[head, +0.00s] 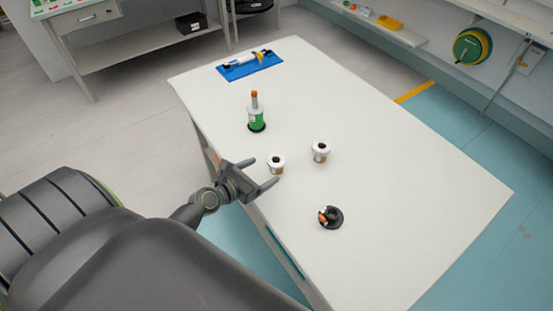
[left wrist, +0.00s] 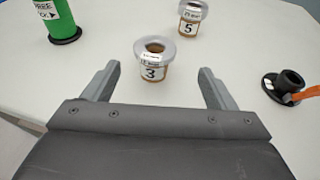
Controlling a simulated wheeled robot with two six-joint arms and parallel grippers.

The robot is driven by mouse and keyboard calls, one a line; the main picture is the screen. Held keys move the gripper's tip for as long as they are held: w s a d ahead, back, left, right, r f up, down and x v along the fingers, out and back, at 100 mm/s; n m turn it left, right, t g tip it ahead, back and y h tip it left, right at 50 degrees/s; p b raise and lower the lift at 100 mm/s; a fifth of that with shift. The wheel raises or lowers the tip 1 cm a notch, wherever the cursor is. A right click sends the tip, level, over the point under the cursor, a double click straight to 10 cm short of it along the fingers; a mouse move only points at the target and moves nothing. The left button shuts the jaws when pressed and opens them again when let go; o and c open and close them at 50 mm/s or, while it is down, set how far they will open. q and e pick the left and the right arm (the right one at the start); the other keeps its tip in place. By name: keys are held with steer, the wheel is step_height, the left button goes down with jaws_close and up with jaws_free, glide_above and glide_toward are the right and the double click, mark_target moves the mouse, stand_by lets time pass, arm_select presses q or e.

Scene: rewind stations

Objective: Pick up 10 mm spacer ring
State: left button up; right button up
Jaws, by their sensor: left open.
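Two small brown cups with pale flanged ring tops stand on the white table. One, marked 3 (head: 277,164), is near the table's left edge and shows in the left wrist view (left wrist: 152,70). The other, marked 5 (head: 320,152), stands to its right and also shows in the left wrist view (left wrist: 190,17). The small print on them is too small to read, so I cannot tell which is the 10 mm spacer ring. My left gripper (head: 268,172) is open and empty, its fingers pointing toward the 3 piece, which lies between and just beyond the fingertips. My right gripper is not in view.
A black round holder with an orange part (head: 330,217) is at the front. A blue mat (head: 235,73) with a tool lies at the far end. The table's right side is clear.

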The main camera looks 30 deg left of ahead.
mark_target(279, 158)
arm_select(q)
steer(key=x, duration=0.2)
steer(key=shift+w+f, duration=0.1)
steer(key=shift+w, duration=0.2)
steer(key=shift+a+r+x, duration=0.1)
steer(key=shift+x, duration=1.25)
steer(key=shift+a+r+x, duration=0.1)
steer(key=shift+a+x, duration=0.05)
steer(key=shift+x, duration=1.2)
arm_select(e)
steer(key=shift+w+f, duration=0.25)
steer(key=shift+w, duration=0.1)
arm_select(q)
steer(key=c, duration=1.1)
steer(key=shift+r, duration=0.1)
